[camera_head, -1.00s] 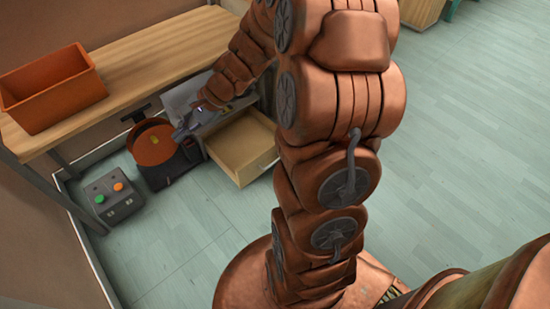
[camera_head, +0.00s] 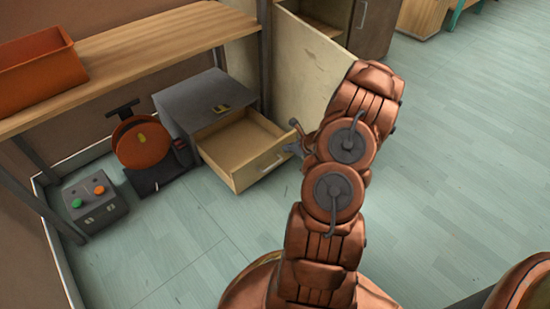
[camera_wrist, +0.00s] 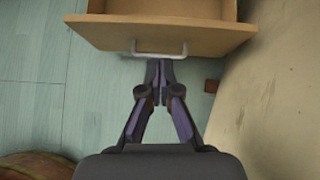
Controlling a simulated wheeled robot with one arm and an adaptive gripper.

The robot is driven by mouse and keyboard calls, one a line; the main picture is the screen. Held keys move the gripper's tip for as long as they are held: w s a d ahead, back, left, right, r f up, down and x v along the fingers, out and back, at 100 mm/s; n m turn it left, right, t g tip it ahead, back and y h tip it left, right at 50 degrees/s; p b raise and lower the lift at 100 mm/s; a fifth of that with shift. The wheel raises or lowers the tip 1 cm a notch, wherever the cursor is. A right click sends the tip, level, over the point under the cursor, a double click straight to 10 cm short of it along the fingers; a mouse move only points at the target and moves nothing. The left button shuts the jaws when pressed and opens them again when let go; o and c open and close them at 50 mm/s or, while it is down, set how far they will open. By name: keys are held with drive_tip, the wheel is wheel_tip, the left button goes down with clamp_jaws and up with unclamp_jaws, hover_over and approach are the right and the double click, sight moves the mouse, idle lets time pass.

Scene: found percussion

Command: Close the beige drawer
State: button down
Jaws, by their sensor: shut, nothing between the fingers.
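The beige drawer (camera_head: 240,150) stands pulled out of a low grey cabinet (camera_head: 190,100), and it looks empty inside. Its front panel carries a pale bar handle (camera_head: 270,164). In the wrist view the drawer front (camera_wrist: 205,39) spans the top, with the handle (camera_wrist: 160,50) centred on it. My gripper (camera_wrist: 159,68) is shut and empty, its fingertips just in front of the handle; whether they touch it I cannot tell. In the head view my gripper (camera_head: 292,143) is at the right of the drawer front, partly hidden by my arm.
A tall beige panel (camera_head: 305,65) stands right of the drawer, close to my arm. An orange-brown round device (camera_head: 142,142) and a grey button box (camera_head: 93,202) sit left of the cabinet. An orange bin (camera_head: 38,75) rests on the wooden bench (camera_head: 150,50). Floor in front is clear.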

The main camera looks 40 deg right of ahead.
wheel_tip(320, 180, down, 3)
drive_tip(key=s+d+m, duration=0.1)
drive_tip(key=s+d, duration=0.1)
drive_tip(key=b, duration=0.5)
approach(271, 151)
drive_tip(key=shift+h, duration=0.3)
drive_tip(key=shift+a+x, duration=0.2)
drive_tip(key=shift+x, duration=2.9)
drive_tip(key=shift+a, duration=0.1)
drive_tip(key=shift+w+p, duration=0.1)
drive_tip(key=shift+p, duration=0.25)
